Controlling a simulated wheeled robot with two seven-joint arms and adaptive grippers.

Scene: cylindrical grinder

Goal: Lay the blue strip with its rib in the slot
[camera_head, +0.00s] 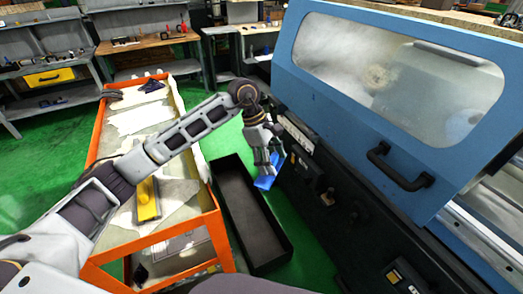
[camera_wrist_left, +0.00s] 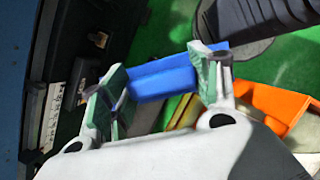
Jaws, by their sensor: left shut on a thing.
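My left gripper (camera_head: 267,165) is shut on the blue strip (camera_head: 266,183). It holds the strip in the air beside the dark front of the grinder, above the area of the long black bin. In the left wrist view the strip (camera_wrist_left: 165,77) spans between the two green-padded fingers (camera_wrist_left: 158,80), with a lengthwise edge or step along it. I cannot tell which face carries the rib. I cannot make out the slot in either view. My right gripper is not in view.
The blue grinder (camera_head: 335,85) with its window and black handle (camera_head: 400,168) fills the right. The long black bin (camera_head: 281,245) stands on the green floor. An orange-framed table (camera_head: 160,236) with a yellow-handled tool (camera_head: 147,200) stands left of it. Workbenches line the back.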

